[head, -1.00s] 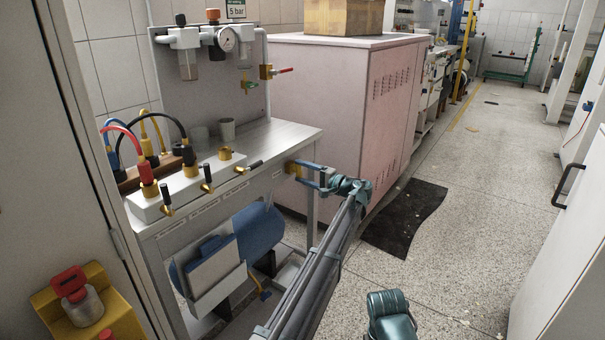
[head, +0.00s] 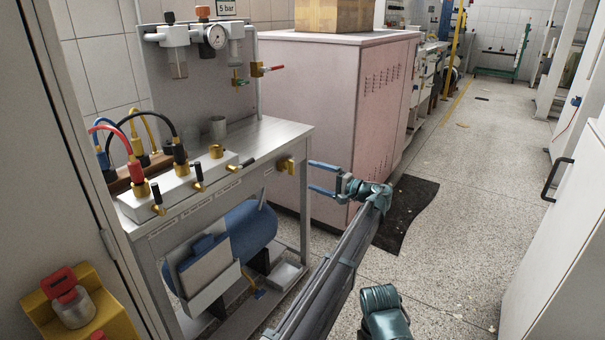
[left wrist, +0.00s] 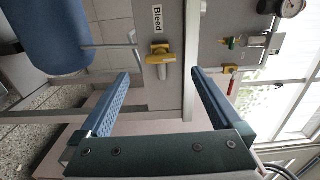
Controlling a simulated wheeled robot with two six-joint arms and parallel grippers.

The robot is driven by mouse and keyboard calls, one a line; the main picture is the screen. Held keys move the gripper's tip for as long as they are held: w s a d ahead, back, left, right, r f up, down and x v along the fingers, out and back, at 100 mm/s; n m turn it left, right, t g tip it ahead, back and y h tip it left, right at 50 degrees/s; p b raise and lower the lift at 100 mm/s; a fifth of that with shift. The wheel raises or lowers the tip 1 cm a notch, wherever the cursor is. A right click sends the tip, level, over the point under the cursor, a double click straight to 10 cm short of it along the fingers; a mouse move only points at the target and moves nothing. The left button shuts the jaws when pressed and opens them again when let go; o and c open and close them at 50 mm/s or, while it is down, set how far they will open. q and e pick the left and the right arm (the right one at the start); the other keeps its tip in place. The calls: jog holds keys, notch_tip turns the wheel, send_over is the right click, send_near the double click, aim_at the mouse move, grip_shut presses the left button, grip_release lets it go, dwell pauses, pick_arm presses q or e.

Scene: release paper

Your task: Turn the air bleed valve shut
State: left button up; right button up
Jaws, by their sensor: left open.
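The air bleed valve (head: 286,165) is a brass-yellow fitting on the right end of the workbench's front edge. In the left wrist view the yellow valve (left wrist: 160,49) sits beside a white "Bleed" label (left wrist: 157,18), with a short grey stub toward the camera. I cannot tell whether the valve is open or shut. My left gripper (head: 311,177) is open and empty, just right of the valve and apart from it. In the left wrist view its two blue fingers (left wrist: 162,74) stand wide apart, with the valve beyond and between their tips. My right gripper is not in view.
The metal bench (head: 268,135) carries a white manifold (head: 182,184) with black-handled levers. A pressure gauge (head: 214,37) and red-handled valve (head: 265,69) are behind. A blue tank (head: 252,228) sits below. A pink cabinet (head: 320,95) stands behind my left gripper.

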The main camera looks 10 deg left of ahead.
pick_arm(q)
jog(key=shift+v, duration=2.6)
jog(key=s+a+f+n+g+h, duration=0.15)
jog(key=s+a+f+h, duration=0.35)
jog(key=s+f, duration=0.55)
jog(key=s+a+f+n+g+h, duration=0.1)
jog(key=s+a+f+g+h, duration=0.35)
jog(key=s, duration=0.85)
jog(key=s+d+f+n+h, duration=0.1)
jog(key=s+d+f+h, duration=0.25)
jog(key=s, duration=0.35)
jog(key=s+d+f+h, duration=0.2)
jog(key=s+f+h, duration=0.15)
jog(key=s, duration=0.35)
jog(key=s+d+r+m+p, duration=0.2)
jog(key=s+d+m, duration=0.25)
jog(key=d, duration=0.55)
notch_tip(320, 180, up, 38)
jog(key=s+n+p, duration=0.1)
jog(key=p, duration=3.7)
jog(key=shift+d+y, duration=0.35)
